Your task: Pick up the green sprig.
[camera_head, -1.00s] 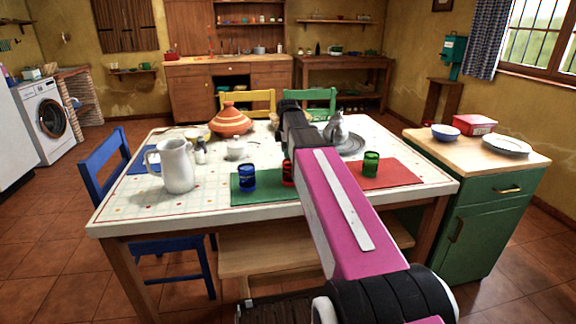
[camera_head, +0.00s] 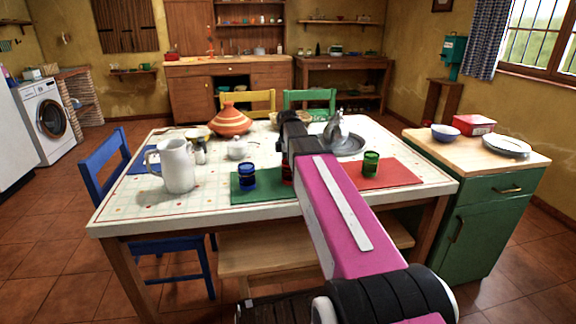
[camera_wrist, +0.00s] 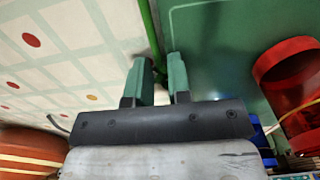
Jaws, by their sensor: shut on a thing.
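The green sprig shows in the wrist view as a thin green stem (camera_wrist: 149,34). It runs down from the top edge to between the fingertips of my gripper (camera_wrist: 161,72). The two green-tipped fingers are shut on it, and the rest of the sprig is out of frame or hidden. White dotted tablecloth lies to the left of the fingers and a green mat to the right. I cannot tell the height of the stem above the table. In the head view my pink arm hides the gripper and the sprig.
A red glass (camera_wrist: 290,85) stands close to the right of the fingers. On the table (camera_head: 215,208) are a blue glass (camera_head: 247,176), a green glass (camera_head: 370,162), a white pitcher (camera_head: 176,164), a tagine (camera_head: 230,122) and a metal teapot (camera_head: 338,132). A bench (camera_head: 265,257) stands in front.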

